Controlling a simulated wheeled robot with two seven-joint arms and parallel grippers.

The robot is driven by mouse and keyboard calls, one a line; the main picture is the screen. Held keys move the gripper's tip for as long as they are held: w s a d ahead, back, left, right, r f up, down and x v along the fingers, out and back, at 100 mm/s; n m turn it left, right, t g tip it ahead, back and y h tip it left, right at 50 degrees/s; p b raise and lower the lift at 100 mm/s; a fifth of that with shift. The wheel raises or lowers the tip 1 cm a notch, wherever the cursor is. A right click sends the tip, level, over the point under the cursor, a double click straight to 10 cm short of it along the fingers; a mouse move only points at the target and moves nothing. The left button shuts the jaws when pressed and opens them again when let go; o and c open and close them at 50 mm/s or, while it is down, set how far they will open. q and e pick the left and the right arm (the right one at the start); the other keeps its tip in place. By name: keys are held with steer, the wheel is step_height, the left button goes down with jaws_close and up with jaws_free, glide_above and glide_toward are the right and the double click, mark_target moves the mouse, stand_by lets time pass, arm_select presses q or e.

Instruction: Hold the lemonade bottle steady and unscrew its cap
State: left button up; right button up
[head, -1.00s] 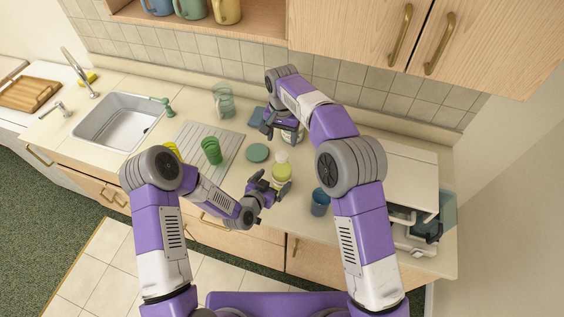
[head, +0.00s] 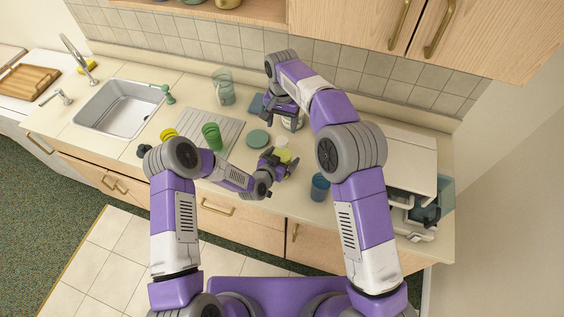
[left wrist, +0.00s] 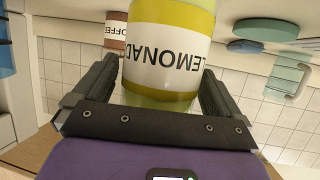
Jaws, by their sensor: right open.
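The lemonade bottle (head: 283,155) stands on the counter near its front edge, pale yellow with a whitish top. In the left wrist view its yellow-and-white label (left wrist: 165,55) fills the middle, with the lettering upside down; its cap is out of that view. My left gripper (head: 275,164) is at the bottle, with one finger on either side. A thin gap shows beside the left-hand finger, and the jaws look open around the bottle. My right gripper (head: 280,113) is open farther back on the counter, beside a whitish jar and away from the bottle.
The jar, labelled as coffee (left wrist: 116,33), stands behind the bottle. A glass pitcher (head: 223,88) is behind.

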mark_target(282, 140)
arm_select(q)
steer(key=c, duration=1.6)
jaws_close()
arm_select(e)
steer(key=shift+m, duration=0.3)
steer(key=m, duration=0.3)
steer(key=shift+f+m, duration=0.1)
steer(key=shift+m, duration=0.3)
steer(key=shift+f, duration=3.9)
